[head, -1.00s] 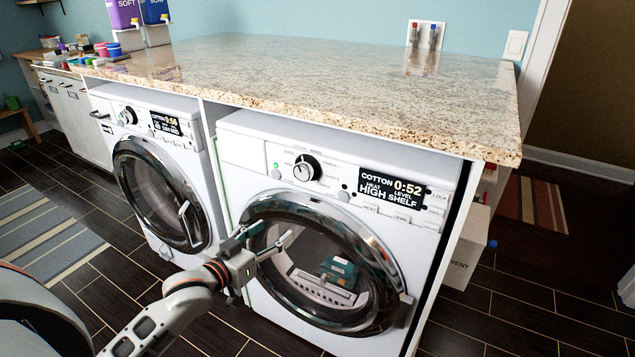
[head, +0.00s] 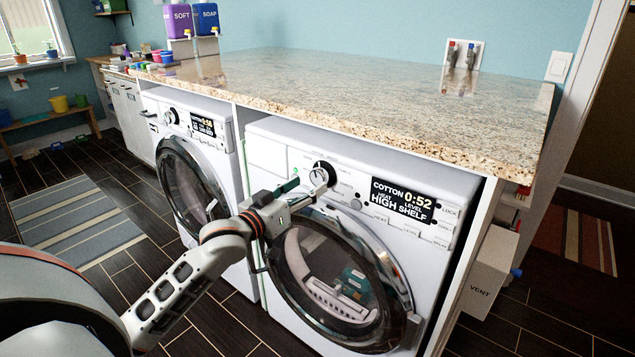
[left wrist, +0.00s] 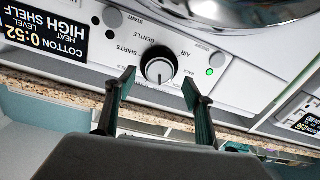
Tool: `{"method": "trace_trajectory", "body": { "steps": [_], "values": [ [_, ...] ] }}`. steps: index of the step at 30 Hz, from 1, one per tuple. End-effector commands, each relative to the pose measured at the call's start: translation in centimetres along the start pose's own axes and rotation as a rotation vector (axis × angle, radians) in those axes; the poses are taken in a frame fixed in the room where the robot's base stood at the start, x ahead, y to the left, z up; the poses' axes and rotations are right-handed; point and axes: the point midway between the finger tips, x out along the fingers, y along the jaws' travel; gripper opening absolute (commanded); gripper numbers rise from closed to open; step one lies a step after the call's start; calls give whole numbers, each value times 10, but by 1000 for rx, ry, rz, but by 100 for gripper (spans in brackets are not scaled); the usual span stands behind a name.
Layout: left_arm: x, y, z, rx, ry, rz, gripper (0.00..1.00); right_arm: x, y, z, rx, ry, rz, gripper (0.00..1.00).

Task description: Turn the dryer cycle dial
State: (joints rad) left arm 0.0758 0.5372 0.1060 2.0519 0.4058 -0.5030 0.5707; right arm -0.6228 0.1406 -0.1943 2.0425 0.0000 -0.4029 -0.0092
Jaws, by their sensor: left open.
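The dryer (head: 268,160) is the white front-loader on the right, with a display reading COTTON 0:52, HEAT LEVEL HIGH SHELF. Its cycle dial (head: 323,172) is a round knob with a dark ring, partly hidden by a finger in the head view. My left gripper (head: 306,184) is open and empty at the dial. In the left wrist view, the dial (left wrist: 159,69) shows between the two fingertips (left wrist: 159,77), with a gap on each side. Whether the fingertips reach past its face I cannot tell. My right gripper is not in view.
A granite counter (head: 350,100) overhangs just above the panel. The dryer's round glass door (head: 340,280) is shut below the gripper. A second white machine (head: 185,170) stands to the left. A VENT box (head: 490,272) is at the right.

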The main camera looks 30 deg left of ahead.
Motion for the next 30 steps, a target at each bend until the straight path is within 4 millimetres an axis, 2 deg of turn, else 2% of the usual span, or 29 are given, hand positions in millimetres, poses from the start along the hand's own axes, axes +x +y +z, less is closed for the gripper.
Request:
{"method": "trace_trajectory", "body": {
  "steps": [3,9,14,22,23,24,27,30],
  "values": [
    [18,-1,2,0,-1,-1,53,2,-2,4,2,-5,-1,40],
    [39,0,2,0,-1,0,53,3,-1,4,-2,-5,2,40],
    [46,0,1,0,0,0,53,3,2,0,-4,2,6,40],
    [47,0,1,0,-1,0,53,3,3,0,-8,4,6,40],
    [47,0,1,0,-1,0,48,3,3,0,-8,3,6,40],
    [47,0,1,0,-1,0,37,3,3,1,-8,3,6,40],
    [47,0,1,0,-1,0,15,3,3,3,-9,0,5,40],
    [47,0,1,0,-1,0,15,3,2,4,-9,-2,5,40]
  ]
}}
